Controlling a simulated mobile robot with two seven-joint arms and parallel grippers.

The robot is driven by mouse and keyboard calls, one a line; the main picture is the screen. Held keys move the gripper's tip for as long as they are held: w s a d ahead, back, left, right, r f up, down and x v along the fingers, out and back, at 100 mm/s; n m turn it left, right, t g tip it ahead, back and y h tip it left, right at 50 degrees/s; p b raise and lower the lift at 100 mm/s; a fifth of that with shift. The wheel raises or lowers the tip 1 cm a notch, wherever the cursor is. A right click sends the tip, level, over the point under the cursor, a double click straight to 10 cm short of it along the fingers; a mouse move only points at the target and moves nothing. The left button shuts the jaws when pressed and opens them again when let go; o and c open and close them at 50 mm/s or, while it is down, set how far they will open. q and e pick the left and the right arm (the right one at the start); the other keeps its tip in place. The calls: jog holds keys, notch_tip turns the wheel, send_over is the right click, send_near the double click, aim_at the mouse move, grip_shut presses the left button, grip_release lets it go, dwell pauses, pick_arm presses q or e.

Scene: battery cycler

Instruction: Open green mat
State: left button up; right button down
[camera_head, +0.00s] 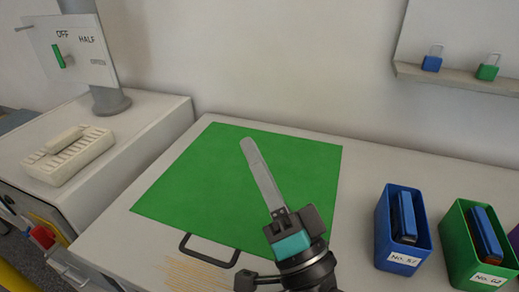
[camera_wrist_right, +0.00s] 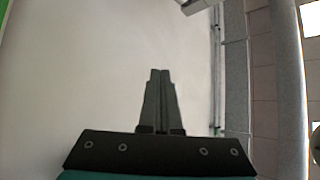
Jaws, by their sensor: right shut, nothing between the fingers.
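The green mat (camera_head: 190,185) lies flat on the white table, with a dark handle (camera_head: 210,256) at its front edge. My right gripper (camera_head: 245,145) is over the mat's middle right in the head view, its long grey fingers pointing up and away. The fingers are shut together with nothing between them. In the right wrist view the shut fingers (camera_wrist_right: 160,75) point toward a pale wall, and the mat's handle does not show there. The handle is to the left of my right wrist in the head view, apart from the gripper. My left gripper is out of view.
A blue bin (camera_head: 382,232) and a green bin (camera_head: 455,255) stand on the table at right. A shelf (camera_head: 460,80) holds a blue and a green padlock. At left are a cream rack (camera_head: 65,165) on a cabinet and an OFF/HALF switch panel (camera_head: 85,65).

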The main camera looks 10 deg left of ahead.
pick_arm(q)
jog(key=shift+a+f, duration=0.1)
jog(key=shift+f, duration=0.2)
pick_arm(e)
jog(key=shift+f, duration=0.35)
